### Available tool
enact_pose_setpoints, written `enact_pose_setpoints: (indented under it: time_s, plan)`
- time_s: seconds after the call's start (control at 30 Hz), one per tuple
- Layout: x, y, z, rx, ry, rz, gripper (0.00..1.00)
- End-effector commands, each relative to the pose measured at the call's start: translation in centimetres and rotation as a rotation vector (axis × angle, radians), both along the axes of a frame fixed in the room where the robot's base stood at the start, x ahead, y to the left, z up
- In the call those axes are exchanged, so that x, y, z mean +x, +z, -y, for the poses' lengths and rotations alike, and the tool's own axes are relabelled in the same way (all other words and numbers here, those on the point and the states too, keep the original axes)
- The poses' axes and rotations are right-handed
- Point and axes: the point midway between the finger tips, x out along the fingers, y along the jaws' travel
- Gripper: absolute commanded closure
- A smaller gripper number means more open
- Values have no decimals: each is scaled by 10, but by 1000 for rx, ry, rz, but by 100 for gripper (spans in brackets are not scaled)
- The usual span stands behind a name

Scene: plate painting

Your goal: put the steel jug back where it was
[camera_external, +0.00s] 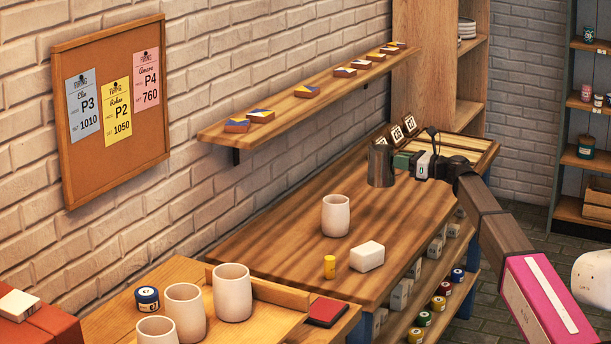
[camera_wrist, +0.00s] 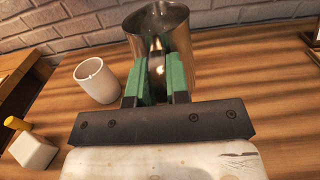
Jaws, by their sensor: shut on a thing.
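The steel jug (camera_external: 381,166) is a shiny metal vessel at the back part of the wooden worktable. In the wrist view the jug (camera_wrist: 176,35) is upright, with its open rim towards the top of the picture. My gripper (camera_external: 404,161) is at the jug's right side. In the wrist view its green-padded fingers (camera_wrist: 157,78) are shut on the near side of the jug. I cannot tell whether the jug's base touches the table or hangs above it. The fingers hide part of the jug's near side.
A white cup (camera_external: 336,215), a yellow cylinder (camera_external: 330,266) and a white block (camera_external: 367,256) stand on the worktable (camera_external: 290,235). Small framed cards (camera_external: 397,136) stand at the back. A wall shelf (camera_external: 330,88) with coloured tiles runs above. Bare table lies between jug and cup.

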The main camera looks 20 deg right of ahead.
Motion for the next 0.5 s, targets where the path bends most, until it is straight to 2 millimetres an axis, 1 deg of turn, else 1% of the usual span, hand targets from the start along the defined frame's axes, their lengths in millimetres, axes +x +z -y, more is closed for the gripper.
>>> enact_pose_setpoints:
  time_s: [0.07, 0.17, 0.4, 0.5]
  plan:
    - [2, 1, 1, 1, -21, 1, 100]
    - [3, -6, 2, 3, -30, 0, 100]
    - [3, -44, 2, 3, -28, -1, 100]
    - [3, -56, 2, 3, -28, 0, 100]
